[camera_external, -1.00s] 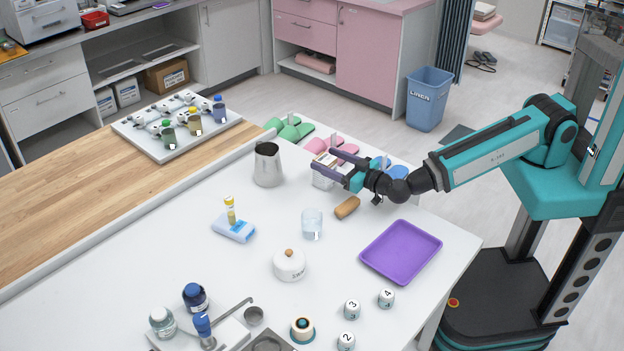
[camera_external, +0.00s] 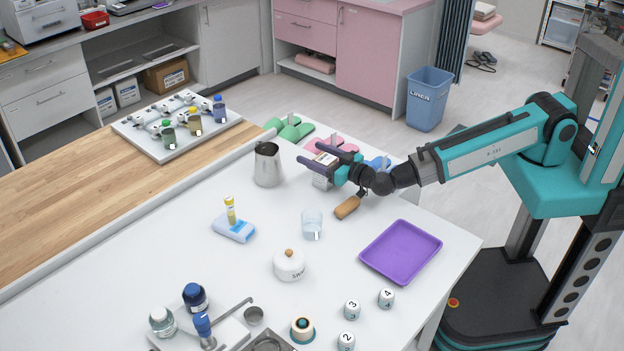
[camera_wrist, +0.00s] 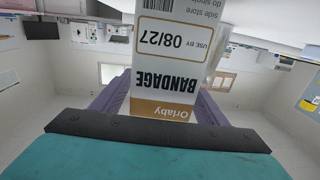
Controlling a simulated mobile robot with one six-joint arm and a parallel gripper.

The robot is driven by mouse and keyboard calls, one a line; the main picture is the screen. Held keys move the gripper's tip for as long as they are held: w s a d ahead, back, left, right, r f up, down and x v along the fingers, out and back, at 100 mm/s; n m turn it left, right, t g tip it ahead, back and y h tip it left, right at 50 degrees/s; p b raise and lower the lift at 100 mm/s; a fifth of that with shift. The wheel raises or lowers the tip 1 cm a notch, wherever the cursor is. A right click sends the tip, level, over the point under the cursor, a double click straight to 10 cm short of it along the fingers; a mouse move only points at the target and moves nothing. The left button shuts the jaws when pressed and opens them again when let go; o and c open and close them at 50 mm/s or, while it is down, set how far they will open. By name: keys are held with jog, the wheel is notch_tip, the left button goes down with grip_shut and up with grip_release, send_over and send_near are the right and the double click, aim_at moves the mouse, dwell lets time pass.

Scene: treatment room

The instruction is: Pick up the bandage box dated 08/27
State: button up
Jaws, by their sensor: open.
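The bandage box (camera_wrist: 168,55) fills the middle of the wrist view, upside down, reading BANDAGE and USE BY 08/27. In the external view the white box (camera_external: 321,181) stands at the far end of the white table. My gripper (camera_external: 309,153) is open, with one purple finger on each side of the box. In the wrist view the fingers of my gripper (camera_wrist: 158,100) flank the box's lower part. Whether either finger touches it cannot be told. The fingers partly hide the box in the external view.
A metal jug (camera_external: 267,165) stands to the left, a glass (camera_external: 312,224) nearer. A purple tray (camera_external: 401,251) lies to the right. Green, pink and blue items (camera_external: 290,129) are behind.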

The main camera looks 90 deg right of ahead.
jog(key=c, duration=1.2)
jog(key=shift+r, duration=0.2)
notch_tip(320, 180, up, 28)
jog(key=b, duration=0.5)
jog(key=shift+f+b, duration=0.15)
jog(key=shift+b, duration=0.15)
dwell(0.8)
